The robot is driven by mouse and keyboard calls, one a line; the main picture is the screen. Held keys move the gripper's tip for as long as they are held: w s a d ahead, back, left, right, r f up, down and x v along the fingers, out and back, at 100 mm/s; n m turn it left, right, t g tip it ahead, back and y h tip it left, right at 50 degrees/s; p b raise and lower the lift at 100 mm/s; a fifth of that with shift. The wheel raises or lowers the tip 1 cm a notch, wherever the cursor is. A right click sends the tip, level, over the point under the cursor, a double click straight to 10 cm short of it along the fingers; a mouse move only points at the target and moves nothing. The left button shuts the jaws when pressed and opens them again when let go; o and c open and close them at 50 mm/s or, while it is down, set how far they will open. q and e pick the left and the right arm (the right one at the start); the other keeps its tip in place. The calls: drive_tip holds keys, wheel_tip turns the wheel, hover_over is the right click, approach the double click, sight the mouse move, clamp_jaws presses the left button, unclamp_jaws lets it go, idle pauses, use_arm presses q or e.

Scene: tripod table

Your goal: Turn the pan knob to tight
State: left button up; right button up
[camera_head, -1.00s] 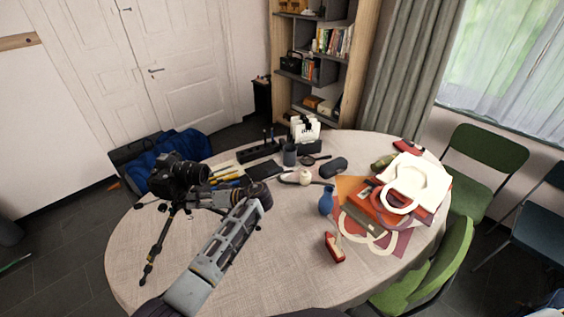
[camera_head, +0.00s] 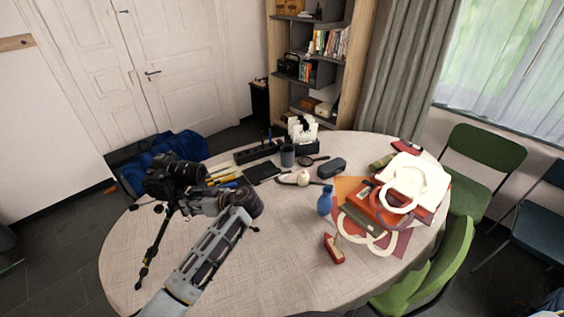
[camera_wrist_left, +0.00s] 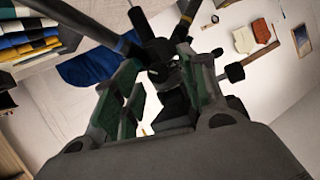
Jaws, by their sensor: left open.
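A black camera (camera_head: 175,178) sits on a small black tripod (camera_head: 158,240) at the left side of the round table (camera_head: 270,265). My left gripper (camera_head: 192,204) reaches in from the right of the tripod, just below the camera. In the left wrist view the open fingers of the gripper (camera_wrist_left: 160,72) stand on either side of dark parts of the tripod head (camera_wrist_left: 160,48). A dark knob-like end (camera_wrist_left: 235,72) sticks out right of the fingers; I cannot tell whether it is the pan knob. Contact is unclear. My right gripper is not in view.
Pens, a black notebook (camera_head: 262,172) and a dark cup (camera_head: 287,155) lie behind the gripper. A blue vase (camera_head: 325,201), a red-and-white object (camera_head: 333,248) and bags (camera_head: 415,180) are to the right. The table's front middle is clear.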

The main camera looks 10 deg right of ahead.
use_arm(q)
drive_tip(key=shift+s+a+n+t+h+b, duration=0.15)
drive_tip(key=shift+n+t+h+b, duration=0.45)
drive_tip(key=shift+n, duration=0.5)
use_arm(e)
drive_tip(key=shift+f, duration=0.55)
use_arm(q)
drive_tip(key=shift+n+t+p, duration=0.45)
drive_tip(key=shift+n+t, duration=0.05)
drive_tip(key=shift+n, duration=0.3)
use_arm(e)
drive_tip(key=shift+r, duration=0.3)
